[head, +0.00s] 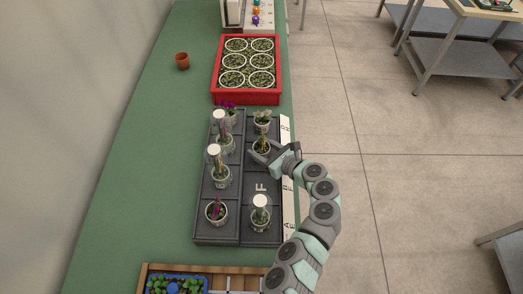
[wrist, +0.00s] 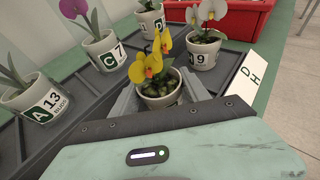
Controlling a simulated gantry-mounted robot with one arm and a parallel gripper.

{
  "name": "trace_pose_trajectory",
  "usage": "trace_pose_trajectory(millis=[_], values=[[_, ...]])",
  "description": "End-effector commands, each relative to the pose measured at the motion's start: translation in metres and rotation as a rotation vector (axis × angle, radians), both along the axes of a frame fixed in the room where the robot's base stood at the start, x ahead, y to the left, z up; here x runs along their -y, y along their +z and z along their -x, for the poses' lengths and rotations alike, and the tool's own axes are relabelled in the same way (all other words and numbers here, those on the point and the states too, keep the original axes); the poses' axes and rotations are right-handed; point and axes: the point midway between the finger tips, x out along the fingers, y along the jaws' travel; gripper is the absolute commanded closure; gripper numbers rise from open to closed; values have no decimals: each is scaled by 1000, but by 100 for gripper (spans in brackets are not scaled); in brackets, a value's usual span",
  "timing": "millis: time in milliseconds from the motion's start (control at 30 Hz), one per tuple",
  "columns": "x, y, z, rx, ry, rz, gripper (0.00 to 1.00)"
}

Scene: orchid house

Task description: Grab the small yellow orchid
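The small yellow orchid (wrist: 154,62) stands upright in a white pot (wrist: 159,95), with yellow blooms facing my wrist camera. In the head view its pot (head: 261,148) sits in the right column of the dark grey tray (head: 230,236). My gripper (head: 268,152) reaches in low from the right at that pot. In the wrist view the two grey fingers of my gripper (wrist: 160,97) are spread, one on each side of the pot. I cannot tell whether either finger touches it. The pot's lower part is hidden behind my gripper body.
Near it stand a white orchid in pot 9 (wrist: 203,53), pot C7 (wrist: 105,51) and pot A13 (wrist: 38,101). Several other pots share the tray. A red crate (head: 246,99) of pots lies behind. A terracotta pot (head: 182,61) stands on the clear green bench (head: 145,130) to the left.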

Motion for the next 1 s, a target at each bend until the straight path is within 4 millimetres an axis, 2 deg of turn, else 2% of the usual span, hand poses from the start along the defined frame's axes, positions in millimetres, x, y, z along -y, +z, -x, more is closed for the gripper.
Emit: trace_pose_trajectory(millis=[67, 433, 767, 867, 1000], values=[[0, 0, 0, 0, 0, 0, 63], [0, 0, 0, 0, 0, 0, 93], [0, 4, 0, 1, 0, 0, 94], [0, 13, -1, 4, 0, 1, 94], [0, 38, -1, 6, -1, 1, 94]])
